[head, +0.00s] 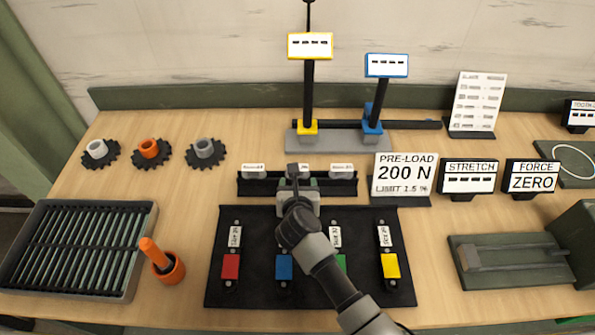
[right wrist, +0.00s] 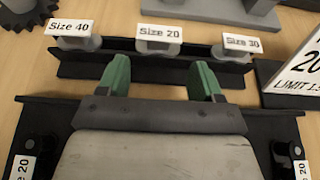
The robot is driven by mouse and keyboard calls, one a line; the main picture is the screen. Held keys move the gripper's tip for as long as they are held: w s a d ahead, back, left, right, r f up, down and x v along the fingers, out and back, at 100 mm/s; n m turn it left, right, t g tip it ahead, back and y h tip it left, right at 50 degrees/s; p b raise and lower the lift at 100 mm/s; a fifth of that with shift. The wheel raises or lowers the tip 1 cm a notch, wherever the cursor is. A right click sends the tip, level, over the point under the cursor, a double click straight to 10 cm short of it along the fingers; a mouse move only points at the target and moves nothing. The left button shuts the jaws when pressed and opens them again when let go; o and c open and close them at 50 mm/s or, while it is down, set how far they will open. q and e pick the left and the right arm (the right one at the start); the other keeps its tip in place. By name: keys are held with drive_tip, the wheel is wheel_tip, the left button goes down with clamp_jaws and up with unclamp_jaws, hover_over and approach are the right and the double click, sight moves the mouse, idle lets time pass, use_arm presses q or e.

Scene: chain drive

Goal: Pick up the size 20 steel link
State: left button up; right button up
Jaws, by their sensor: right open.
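The size 20 steel link (right wrist: 158,47) is a small grey piece in the middle of a black rack (right wrist: 80,66), below a white "Size 20" label (right wrist: 160,33). In the head view my gripper hides most of it. My right gripper (right wrist: 160,84) has its two green fingers spread and nothing between them. The fingers point at the rack, one to each side of the middle place, and seem short of the link. In the head view the right gripper (head: 303,178) is over the front of the rack (head: 347,187). My left gripper is not in view.
"Size 40" (right wrist: 70,28) and "Size 30" (right wrist: 242,41) labels, with grey links, flank the middle place. A black mat (head: 213,293) with coloured blocks lies in front. The pre-load sign (head: 404,175) stands close right. A grey stand (head: 345,140) with yellow and blue posts is behind.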

sight(298, 178)
drive_tip(key=shift+x, duration=3.45)
drive_tip(key=shift+r, duration=0.25)
drive_tip(key=c, duration=1.1)
